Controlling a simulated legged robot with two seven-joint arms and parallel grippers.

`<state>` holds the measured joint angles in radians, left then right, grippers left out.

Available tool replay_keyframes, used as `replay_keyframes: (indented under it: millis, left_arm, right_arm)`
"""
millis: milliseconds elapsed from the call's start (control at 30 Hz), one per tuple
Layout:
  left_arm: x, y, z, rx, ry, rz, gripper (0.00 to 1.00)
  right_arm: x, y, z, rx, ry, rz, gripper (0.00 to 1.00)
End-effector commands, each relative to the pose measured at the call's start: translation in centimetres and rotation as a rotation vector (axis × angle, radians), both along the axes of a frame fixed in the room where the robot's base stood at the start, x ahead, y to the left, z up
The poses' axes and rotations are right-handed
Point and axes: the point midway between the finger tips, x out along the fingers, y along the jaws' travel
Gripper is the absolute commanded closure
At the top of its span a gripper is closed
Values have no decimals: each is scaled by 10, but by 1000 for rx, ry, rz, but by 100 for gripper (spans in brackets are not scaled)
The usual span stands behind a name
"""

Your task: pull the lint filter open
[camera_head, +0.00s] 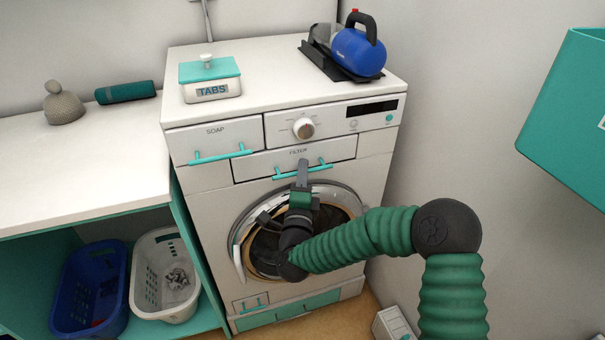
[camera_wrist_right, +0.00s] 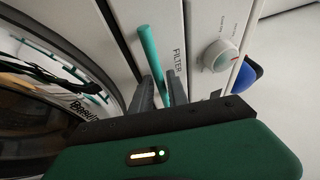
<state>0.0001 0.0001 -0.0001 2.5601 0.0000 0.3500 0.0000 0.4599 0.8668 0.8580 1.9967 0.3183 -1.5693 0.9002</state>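The lint filter (camera_head: 340,150) is the drawer front lettered FILTER on the washing machine, with a teal bar handle (camera_head: 319,169). The drawer front looks flush with the machine. My right gripper (camera_head: 303,168) is at this handle, its dark fingers reaching up to the bar. In the right wrist view the teal bar (camera_wrist_right: 148,50) runs between the two fingers of the right gripper (camera_wrist_right: 160,85), close to both. They look shut on it, though the contact is partly hidden. My left gripper is not in view.
The soap drawer (camera_head: 215,138) with its own teal handle is left of the filter. The control knob (camera_head: 303,128) is just above. The round door (camera_head: 240,262) is below, behind my right arm. A teal box (camera_head: 570,110) juts in at the right. A white box (camera_head: 390,325) stands on the floor.

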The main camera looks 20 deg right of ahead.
Motion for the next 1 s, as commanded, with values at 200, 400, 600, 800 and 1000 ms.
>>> replay_keyframes:
  millis: [200,400,600,800,1000]
  left_arm:
    - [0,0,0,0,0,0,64]
    - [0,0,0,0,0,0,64]
    - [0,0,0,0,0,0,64]
    - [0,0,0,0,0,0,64]
    - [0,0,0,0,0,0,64]
  right_arm:
    - [1,0,0,0,1,0,80]
    - [0,0,0,0,1,0,100]
    - [1,0,-1,1,3,0,100]
    - [1,0,-2,2,5,1,100]
    - [1,1,-3,2,7,1,100]
